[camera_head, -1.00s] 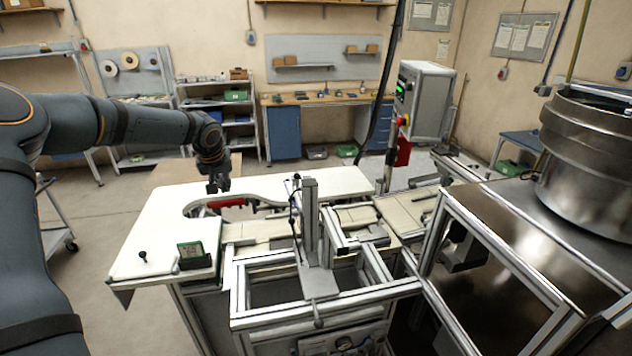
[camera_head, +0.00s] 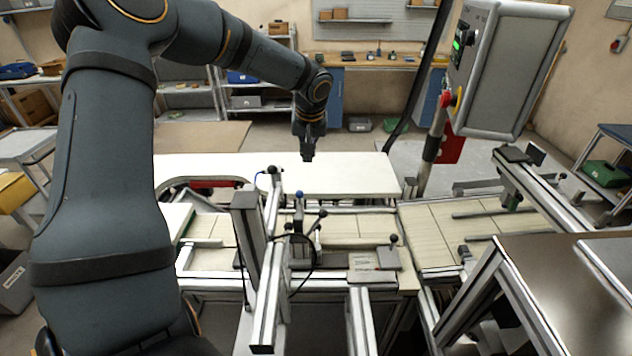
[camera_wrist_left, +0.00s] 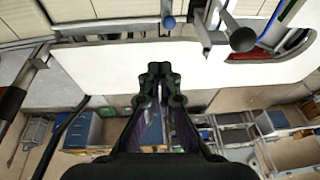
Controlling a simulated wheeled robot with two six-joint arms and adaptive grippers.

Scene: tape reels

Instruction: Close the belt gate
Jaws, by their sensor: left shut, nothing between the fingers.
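The cream segmented belt (camera_head: 340,228) runs across the machine, and it also shows at the top of the left wrist view (camera_wrist_left: 115,12). A small post with a blue tip (camera_head: 299,197) and a dark-knobbed lever (camera_head: 322,213) stand over the belt. I cannot tell for sure which part is the belt gate or how far it is open. My left gripper (camera_head: 308,153) points down above the white tabletop, behind the belt. In the left wrist view the left gripper (camera_wrist_left: 160,70) is shut and empty, apart from the blue-tipped post. My right gripper is out of view.
The white tabletop (camera_head: 350,178) is clear around my left gripper. A grey control box (camera_head: 505,65) stands at the right. Aluminium rails (camera_head: 268,300) and a grey upright (camera_head: 245,225) rise in front of the belt. A dark-topped metal frame (camera_head: 560,285) fills the lower right.

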